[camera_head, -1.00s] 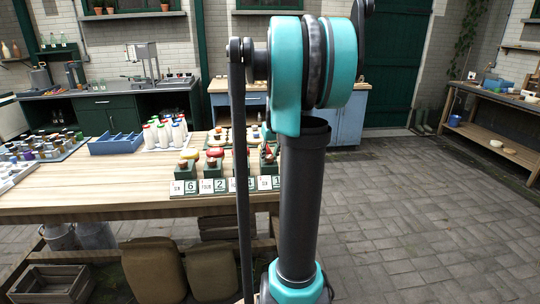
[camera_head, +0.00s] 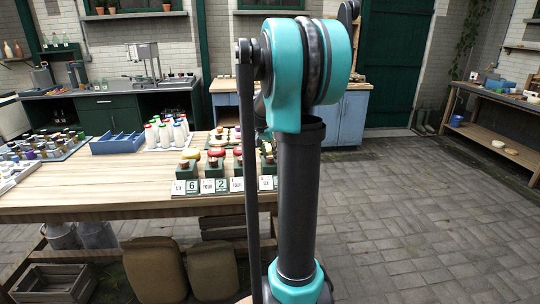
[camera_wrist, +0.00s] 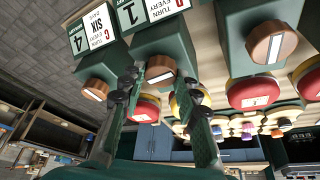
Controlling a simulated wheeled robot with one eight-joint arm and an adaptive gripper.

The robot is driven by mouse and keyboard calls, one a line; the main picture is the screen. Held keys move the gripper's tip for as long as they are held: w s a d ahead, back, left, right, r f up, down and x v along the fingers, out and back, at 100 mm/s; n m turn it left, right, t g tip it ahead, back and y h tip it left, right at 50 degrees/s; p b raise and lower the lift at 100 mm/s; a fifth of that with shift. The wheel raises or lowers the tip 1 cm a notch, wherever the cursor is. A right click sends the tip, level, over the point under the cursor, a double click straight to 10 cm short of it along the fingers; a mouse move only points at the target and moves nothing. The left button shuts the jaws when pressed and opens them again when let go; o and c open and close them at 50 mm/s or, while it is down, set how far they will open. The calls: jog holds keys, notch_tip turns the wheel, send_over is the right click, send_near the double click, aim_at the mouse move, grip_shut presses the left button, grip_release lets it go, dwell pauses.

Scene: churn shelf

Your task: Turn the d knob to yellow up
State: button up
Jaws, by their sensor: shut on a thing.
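In the wrist view, the d knob (camera_wrist: 161,69) is a brown wooden knob with a pale mark on its face. It sits on a dark green box below a card (camera_wrist: 155,14) with a red D, "TURN EVERY" and a 1. My gripper (camera_wrist: 160,84) has its two dark fingers at either side of this knob and is shut on it. The fingers hide part of the knob's sides. A red dome (camera_wrist: 145,108) shows just behind the fingers, with yellow parts beside it. In the head view my arm hides the gripper and the knob.
The neighbouring c knob (camera_wrist: 95,89) is close to the left finger, and another wooden knob (camera_wrist: 268,43) is to the right. Red domes (camera_wrist: 253,92) stand near. In the head view, white bottles (camera_head: 163,133) and a blue crate (camera_head: 117,144) stand farther back on the table.

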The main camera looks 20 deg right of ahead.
jog(key=shift+m, duration=0.7)
jog(key=shift+g, duration=0.3)
jog(key=o, duration=1.2)
jog(key=shift+c, duration=0.2)
jog(key=v, duration=1.2)
jog(key=shift+a, duration=0.2)
jog(key=shift+w+f, duration=0.1)
